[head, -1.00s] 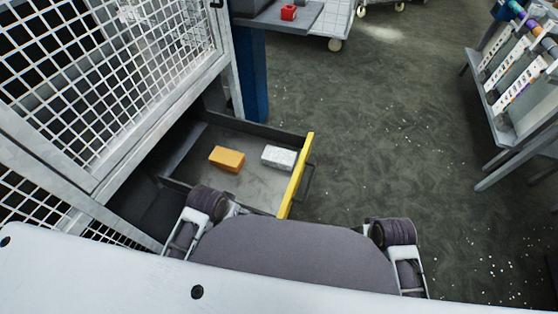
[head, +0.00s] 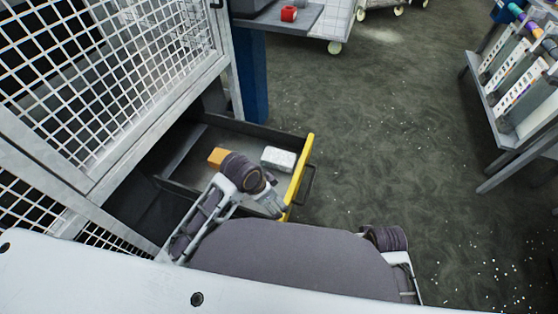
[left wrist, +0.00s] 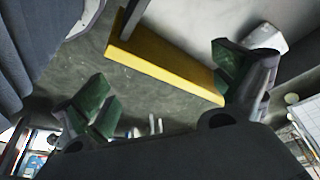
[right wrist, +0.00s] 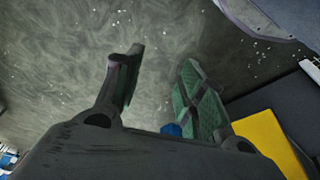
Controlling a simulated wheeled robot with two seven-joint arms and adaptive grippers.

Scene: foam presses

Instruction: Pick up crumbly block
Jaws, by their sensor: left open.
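A white speckled block (head: 279,158) lies in the open drawer (head: 250,131), near its yellow front edge (head: 300,172). An orange block (head: 217,156) lies to its left, now partly covered by my left arm. Neither is labelled, but the white one looks rough and grainy. My left gripper (head: 272,203) is open and empty above the drawer's near front corner, short of the white block. In the left wrist view, its fingers (left wrist: 165,95) are spread with the yellow front (left wrist: 160,68) beyond. My right gripper (right wrist: 160,85) is open and empty in the right wrist view.
A mesh-door cabinet frame (head: 110,160) rises left of the drawer. A blue post (head: 251,75) stands behind it. A rack (head: 515,85) stands at the far right. The speckled floor (head: 400,130) between is clear.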

